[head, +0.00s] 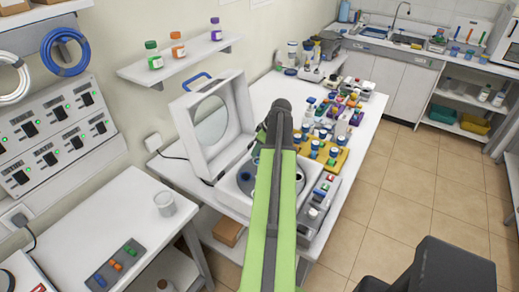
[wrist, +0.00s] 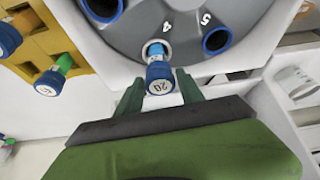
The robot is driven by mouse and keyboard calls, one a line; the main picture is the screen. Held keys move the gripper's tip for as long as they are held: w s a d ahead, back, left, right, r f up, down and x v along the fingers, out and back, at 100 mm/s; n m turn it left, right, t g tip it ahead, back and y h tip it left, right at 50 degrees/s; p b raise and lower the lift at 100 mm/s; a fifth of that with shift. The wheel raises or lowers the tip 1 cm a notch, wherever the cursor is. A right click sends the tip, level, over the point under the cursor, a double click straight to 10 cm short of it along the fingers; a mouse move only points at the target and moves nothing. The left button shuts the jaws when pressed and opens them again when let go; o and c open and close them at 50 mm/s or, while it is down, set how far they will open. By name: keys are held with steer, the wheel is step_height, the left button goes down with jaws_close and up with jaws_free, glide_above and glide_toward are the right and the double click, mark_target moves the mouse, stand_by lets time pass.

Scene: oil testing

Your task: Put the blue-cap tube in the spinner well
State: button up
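In the wrist view, a blue-cap tube (wrist: 158,70) marked 20 on its cap stands in the spinner well labelled 4, its cap above the blue-white rim. The grey spinner rotor (wrist: 180,22) also shows an empty-looking well 5 (wrist: 217,41) and another blue-rimmed well at the top left. My gripper (wrist: 161,82) is open, one green finger on each side of the cap, with visible gaps. In the head view, the white spinner (head: 232,192) has its lid (head: 213,122) raised; my green arm covers part of it and hides the gripper.
A yellow rack (wrist: 72,38) with blue-cap tubes (wrist: 49,83) stands left of the spinner in the wrist view. In the head view, the bench right of my arm is crowded with bottles and racks. A left table holds a white cup (head: 165,204) and a grey block (head: 115,264).

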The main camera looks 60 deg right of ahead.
steer(key=shift+o, duration=1)
steer(key=shift+r, duration=0.1)
steer(key=p+v, duration=1.1)
steer(key=v, duration=0.1)
steer(key=shift+d, duration=0.1)
